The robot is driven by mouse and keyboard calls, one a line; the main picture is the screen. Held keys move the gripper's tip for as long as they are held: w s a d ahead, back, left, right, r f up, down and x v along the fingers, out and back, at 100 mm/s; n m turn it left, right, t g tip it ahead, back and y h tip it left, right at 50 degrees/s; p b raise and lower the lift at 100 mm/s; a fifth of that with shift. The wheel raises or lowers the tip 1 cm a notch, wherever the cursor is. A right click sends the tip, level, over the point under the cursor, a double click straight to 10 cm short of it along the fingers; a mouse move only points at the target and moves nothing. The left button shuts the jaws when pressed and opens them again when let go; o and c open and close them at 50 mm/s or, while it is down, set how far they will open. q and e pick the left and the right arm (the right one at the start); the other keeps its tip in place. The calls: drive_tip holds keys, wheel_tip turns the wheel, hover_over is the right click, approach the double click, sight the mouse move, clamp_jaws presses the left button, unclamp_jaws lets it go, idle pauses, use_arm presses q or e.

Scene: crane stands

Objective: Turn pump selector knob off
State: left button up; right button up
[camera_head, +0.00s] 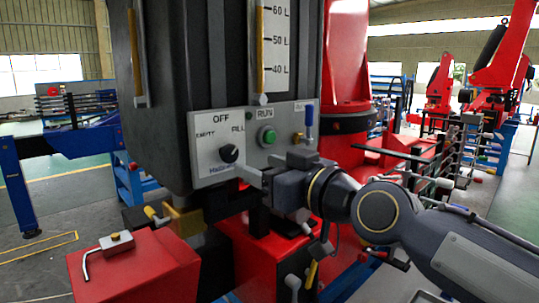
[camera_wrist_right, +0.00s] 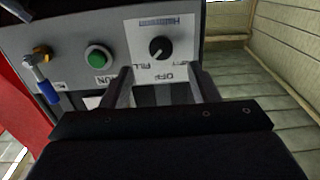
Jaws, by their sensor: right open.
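The black round pump selector knob (camera_head: 228,153) sits on a light selector plate marked OFF at the top, with FILL to the right and a partly legible label to the left. The knob's light mark seems to point toward FILL. In the right wrist view the panel appears upside down, with the knob (camera_wrist_right: 159,47) ahead of the fingers. My right gripper (camera_head: 252,177) is open and empty, just below and right of the knob in the head view. In the right wrist view its fingertips (camera_wrist_right: 160,76) are apart, with the OFF label between them. My left gripper is not in view.
A green RUN button (camera_head: 267,136) and a blue-handled valve (camera_head: 309,121) are on the panel (camera_head: 284,118) right of the knob. A dark tank with a level scale (camera_head: 276,45) rises above.

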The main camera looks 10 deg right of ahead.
sight(232, 156)
drive_tip(key=p+x, duration=0.1)
drive_tip(key=x, duration=0.6)
drive_tip(key=shift+w+a, duration=0.15)
drive_tip(key=shift+a, duration=0.05)
drive_tip(key=c, duration=1)
drive_tip(key=shift+o, duration=0.2)
